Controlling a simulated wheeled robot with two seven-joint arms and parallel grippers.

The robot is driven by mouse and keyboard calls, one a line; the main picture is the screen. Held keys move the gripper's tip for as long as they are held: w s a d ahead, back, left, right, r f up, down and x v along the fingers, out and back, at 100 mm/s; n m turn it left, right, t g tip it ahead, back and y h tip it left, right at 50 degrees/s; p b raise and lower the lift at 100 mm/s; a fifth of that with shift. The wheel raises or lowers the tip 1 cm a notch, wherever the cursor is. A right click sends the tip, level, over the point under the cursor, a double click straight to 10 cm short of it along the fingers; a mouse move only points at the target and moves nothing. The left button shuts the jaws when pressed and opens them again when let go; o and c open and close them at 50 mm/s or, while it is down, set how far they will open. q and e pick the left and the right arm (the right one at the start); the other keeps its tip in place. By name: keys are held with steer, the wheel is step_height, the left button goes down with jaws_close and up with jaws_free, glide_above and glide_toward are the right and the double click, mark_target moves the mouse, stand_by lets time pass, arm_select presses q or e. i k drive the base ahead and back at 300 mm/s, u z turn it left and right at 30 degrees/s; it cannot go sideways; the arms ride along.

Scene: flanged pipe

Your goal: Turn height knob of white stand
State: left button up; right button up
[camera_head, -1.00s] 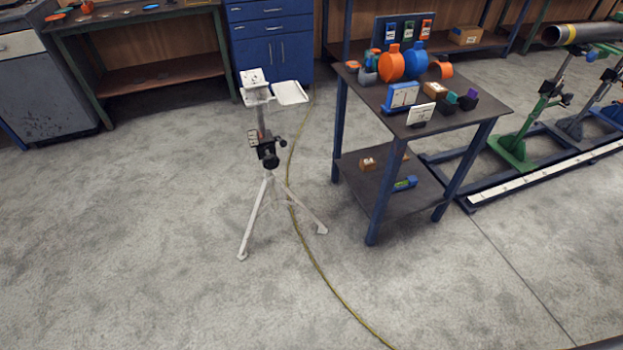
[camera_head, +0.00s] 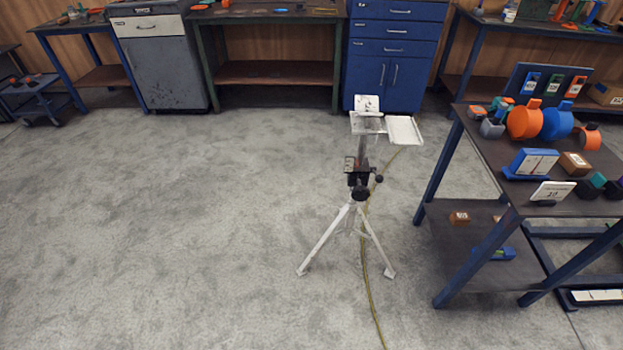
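The white stand (camera_head: 358,226) stands upright on its tripod legs on the concrete floor, right of the middle of the view. A small white tray or plate (camera_head: 404,130) sticks out at its top right. On its column is a black clamp block (camera_head: 358,178) with dark round knobs: a larger one (camera_head: 360,193) below in front and a smaller one (camera_head: 379,178) on the right. I cannot tell which of them is the height knob. Neither of my grippers is in view, and nothing touches the stand.
A blue-legged table (camera_head: 482,276) with orange and blue parts stands close to the stand's right. A yellow cable (camera_head: 366,275) runs along the floor by the stand. Benches and a blue drawer cabinet (camera_head: 393,75) line the back wall. The floor to the left is clear.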

mark_target(360, 193)
steer(key=u, duration=0.4)
steer(key=i, duration=1.45)
steer(key=z, duration=0.55)
